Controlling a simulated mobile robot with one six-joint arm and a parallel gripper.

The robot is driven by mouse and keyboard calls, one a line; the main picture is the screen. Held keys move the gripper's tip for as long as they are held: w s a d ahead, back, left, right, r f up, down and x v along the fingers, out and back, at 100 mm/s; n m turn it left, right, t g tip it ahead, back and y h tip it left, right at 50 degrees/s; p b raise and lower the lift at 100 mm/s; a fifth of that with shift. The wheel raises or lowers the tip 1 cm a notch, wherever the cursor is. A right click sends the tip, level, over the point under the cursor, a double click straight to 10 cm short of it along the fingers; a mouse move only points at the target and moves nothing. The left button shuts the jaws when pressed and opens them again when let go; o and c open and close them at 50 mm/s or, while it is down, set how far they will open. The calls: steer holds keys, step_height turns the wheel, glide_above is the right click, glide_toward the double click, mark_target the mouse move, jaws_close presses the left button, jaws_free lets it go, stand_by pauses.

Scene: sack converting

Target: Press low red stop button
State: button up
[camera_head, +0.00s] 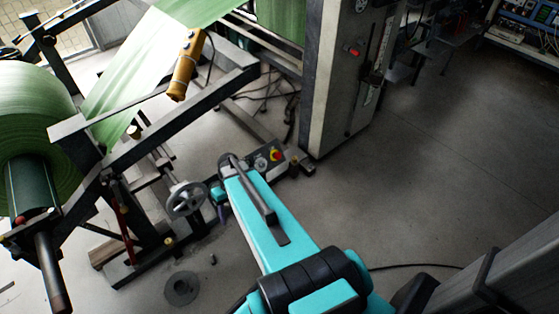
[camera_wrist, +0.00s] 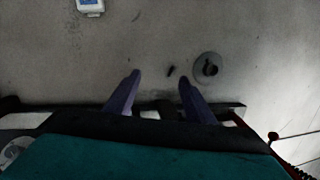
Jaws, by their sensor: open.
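The low red stop button (camera_head: 275,155) sits on a yellow surround on a small grey control box (camera_head: 262,161), low down near the foot of the machine frame in the head view. My turquoise arm reaches toward this box and covers its lower left side. My gripper (camera_wrist: 158,88) shows two purple fingers spread apart with nothing between them, pointing over bare floor. In the head view only a bit of purple finger shows left of the arm's end, below and left of the button. The button is not seen in the wrist view.
A handwheel (camera_head: 186,199) stands close left of my arm's end. A flat disc (camera_head: 182,288) lies on the floor and shows in the wrist view (camera_wrist: 208,68). A yellow pendant (camera_head: 187,65) hangs above. A grey cabinet (camera_head: 340,80) stands behind right. Floor is clear to the right.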

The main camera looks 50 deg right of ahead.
steer(key=w+d+t+b, duration=0.2)
steer(key=w+d+b, duration=0.3)
steer(key=d, duration=0.5)
steer(key=m+t+h+b, duration=0.1)
steer(key=t+b, duration=0.3)
steer(key=b, duration=1)
glide_toward(279, 155)
steer(key=a+v, duration=0.1)
steer(key=v, duration=0.4)
steer(key=shift+s+d+r+h, duration=0.1)
steer(key=shift+s+r+h, duration=0.1)
steer(key=shift+h, duration=0.1)
steer(key=shift+f, duration=0.15)
steer(key=b+x, duration=0.5)
steer(key=x, duration=0.8)
steer(key=shift+w+f+b, duration=0.25)
steer(key=shift+w+b, duration=0.05)
steer(key=shift+w, duration=0.05)
steer(key=shift+c, duration=0.4)
jaws_close()
